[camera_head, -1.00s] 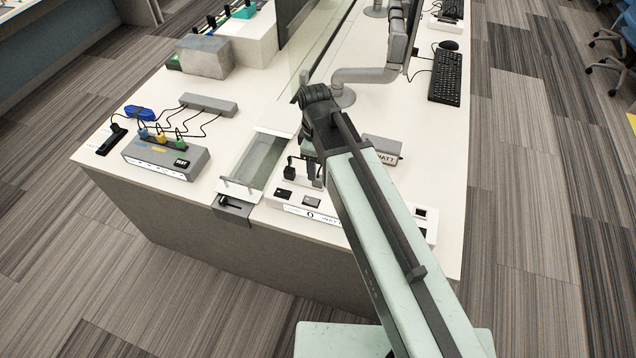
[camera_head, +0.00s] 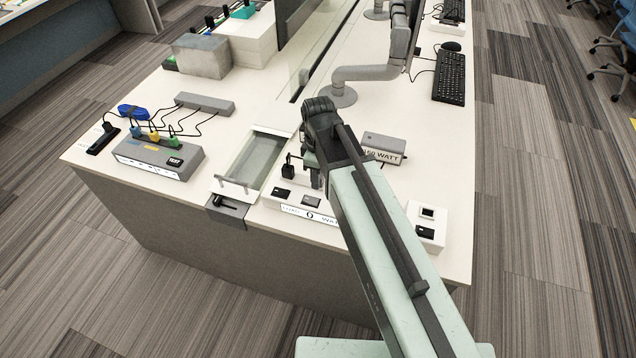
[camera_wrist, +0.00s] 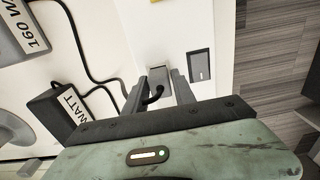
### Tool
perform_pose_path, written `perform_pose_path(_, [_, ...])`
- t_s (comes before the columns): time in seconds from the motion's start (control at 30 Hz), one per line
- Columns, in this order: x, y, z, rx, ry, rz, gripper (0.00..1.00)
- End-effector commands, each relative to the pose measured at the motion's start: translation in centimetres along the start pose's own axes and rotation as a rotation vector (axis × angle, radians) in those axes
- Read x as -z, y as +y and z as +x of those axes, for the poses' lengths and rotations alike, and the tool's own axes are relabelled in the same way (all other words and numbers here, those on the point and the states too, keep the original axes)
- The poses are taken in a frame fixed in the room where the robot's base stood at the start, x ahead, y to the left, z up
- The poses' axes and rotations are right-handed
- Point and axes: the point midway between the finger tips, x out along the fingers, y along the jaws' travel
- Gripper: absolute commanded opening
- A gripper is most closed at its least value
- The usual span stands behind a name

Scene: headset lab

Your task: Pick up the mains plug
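My gripper (camera_wrist: 160,80) points down at the white bench top, seen from the wrist. Its two grey fingers stand apart, so it looks open. A short black curl of cord (camera_wrist: 153,96) shows in the gap between them; I cannot tell whether it touches a finger. In the head view the gripper (camera_head: 315,178) is over the back of a white panel box (camera_head: 290,208). A small black plug-like block (camera_head: 288,171) with a cord stands just left of it, apart from the fingers. I cannot tell for sure that this is the mains plug.
A glass-topped tray (camera_head: 256,160) and a grey test box (camera_head: 158,157) stand left. A small white switch box (camera_head: 427,215) stands right.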

Motion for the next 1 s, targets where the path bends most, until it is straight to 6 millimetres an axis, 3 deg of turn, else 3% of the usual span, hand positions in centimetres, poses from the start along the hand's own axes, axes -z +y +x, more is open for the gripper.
perform_pose_path(0.03, [0.0, 0.0, 0.0, 0.000, 0.000, 0.000, 0.15])
perform_pose_path(0.1, [0.0, 0.0, 0.0, 0.000, 0.000, 0.000, 0.00])
perform_pose_path(0.53, [0.0, 0.0, -0.5, -0.001, 0.000, 0.001, 0.00])
perform_pose_path(1.0, [-0.1, 0.0, -4.2, 0.000, -0.001, 0.002, 0.00])
